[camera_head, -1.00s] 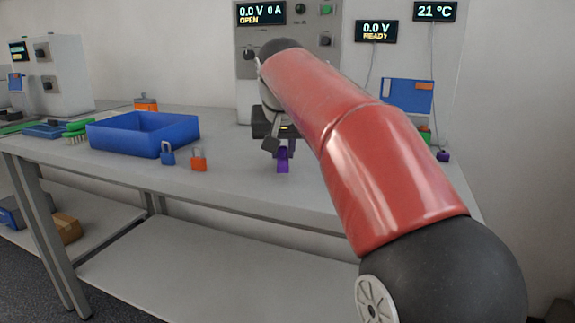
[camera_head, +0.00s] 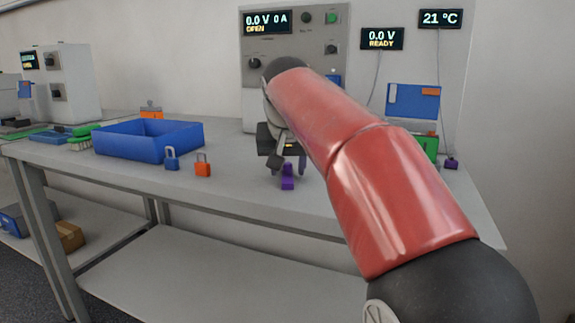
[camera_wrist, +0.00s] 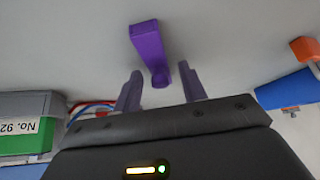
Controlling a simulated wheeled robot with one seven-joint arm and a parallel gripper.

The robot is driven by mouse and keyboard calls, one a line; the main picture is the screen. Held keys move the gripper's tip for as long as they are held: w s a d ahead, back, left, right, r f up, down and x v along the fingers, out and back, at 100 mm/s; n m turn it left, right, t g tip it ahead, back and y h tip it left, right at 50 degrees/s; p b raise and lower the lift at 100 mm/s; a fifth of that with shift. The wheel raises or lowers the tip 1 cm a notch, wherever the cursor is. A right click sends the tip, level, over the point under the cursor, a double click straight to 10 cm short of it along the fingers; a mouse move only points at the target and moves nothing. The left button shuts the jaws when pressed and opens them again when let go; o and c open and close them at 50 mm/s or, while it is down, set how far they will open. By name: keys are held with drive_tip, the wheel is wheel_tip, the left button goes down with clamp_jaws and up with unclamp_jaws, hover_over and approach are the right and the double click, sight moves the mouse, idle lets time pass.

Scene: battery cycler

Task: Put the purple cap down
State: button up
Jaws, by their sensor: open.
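The purple cap (camera_head: 288,178) is on the grey bench top, near its front edge and below my gripper. In the wrist view the cap (camera_wrist: 147,42) appears as a purple block with a narrower, rounded end toward my fingers. My gripper (camera_wrist: 160,72) is open, with one finger on each side of the cap's near end. A gap shows between the cap and each finger. In the head view my gripper (camera_head: 290,163) is just above and behind the cap, partly covered by my red arm.
A blue tray (camera_head: 150,154), a blue padlock (camera_head: 171,160) and an orange padlock (camera_head: 203,167) are left of the cap. A grey cycler panel (camera_head: 290,30) stands behind. A small purple item (camera_head: 451,163) lies at the right. The bench beside the cap is clear.

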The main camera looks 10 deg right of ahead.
drive_tip(key=shift+r, duration=0.3)
drive_tip(key=p+v, duration=0.2)
drive_tip(key=v, duration=0.9)
drive_tip(key=shift+s+r, duration=0.3)
